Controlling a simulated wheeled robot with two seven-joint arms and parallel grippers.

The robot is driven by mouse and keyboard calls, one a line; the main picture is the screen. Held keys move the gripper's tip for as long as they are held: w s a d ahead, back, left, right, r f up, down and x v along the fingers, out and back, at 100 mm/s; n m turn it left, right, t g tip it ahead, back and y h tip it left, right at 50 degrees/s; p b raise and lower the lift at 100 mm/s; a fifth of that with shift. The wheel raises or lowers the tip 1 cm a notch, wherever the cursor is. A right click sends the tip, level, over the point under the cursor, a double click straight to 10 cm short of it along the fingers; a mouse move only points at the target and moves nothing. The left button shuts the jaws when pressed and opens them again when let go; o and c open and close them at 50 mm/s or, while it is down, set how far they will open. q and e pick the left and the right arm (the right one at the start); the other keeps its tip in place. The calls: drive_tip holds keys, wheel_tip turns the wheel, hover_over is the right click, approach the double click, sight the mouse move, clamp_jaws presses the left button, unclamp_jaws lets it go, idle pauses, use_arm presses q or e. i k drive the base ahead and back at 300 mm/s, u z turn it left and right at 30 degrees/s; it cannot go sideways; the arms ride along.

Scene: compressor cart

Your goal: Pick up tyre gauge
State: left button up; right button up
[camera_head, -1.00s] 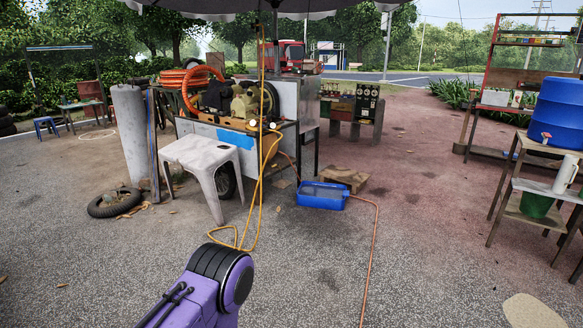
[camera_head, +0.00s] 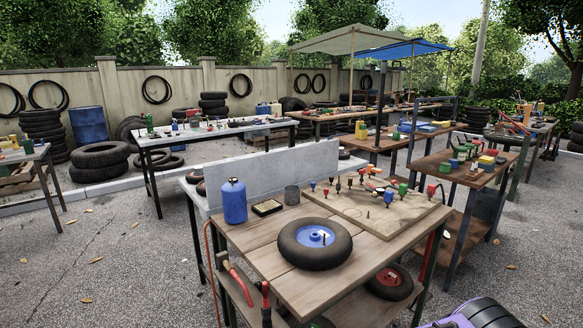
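I cannot pick out a tyre gauge for certain; the small fittings in view are too small to tell apart. The nearest wooden workbench (camera_head: 262,243) holds a pegged wooden board (camera_head: 408,222) with several small red, green, yellow and blue fittings on and around it. Neither of my grippers is in view. Only a purple and black part of my own body shows at the lower right edge.
On the near bench are a tyre with blue hub (camera_head: 314,244), a blue bottle (camera_head: 234,201) and a small black tray (camera_head: 267,207). A red-hubbed wheel (camera_head: 389,282) sits below the top. Other benches stand behind, one with a pale top (camera_head: 215,131). Open gravel (camera_head: 110,255) lies to the left.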

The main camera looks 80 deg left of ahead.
sight(370, 169)
drive_tip(key=u, duration=0.9)
drive_tip(key=i, duration=2.9)
drive_tip(key=u, duration=0.5)
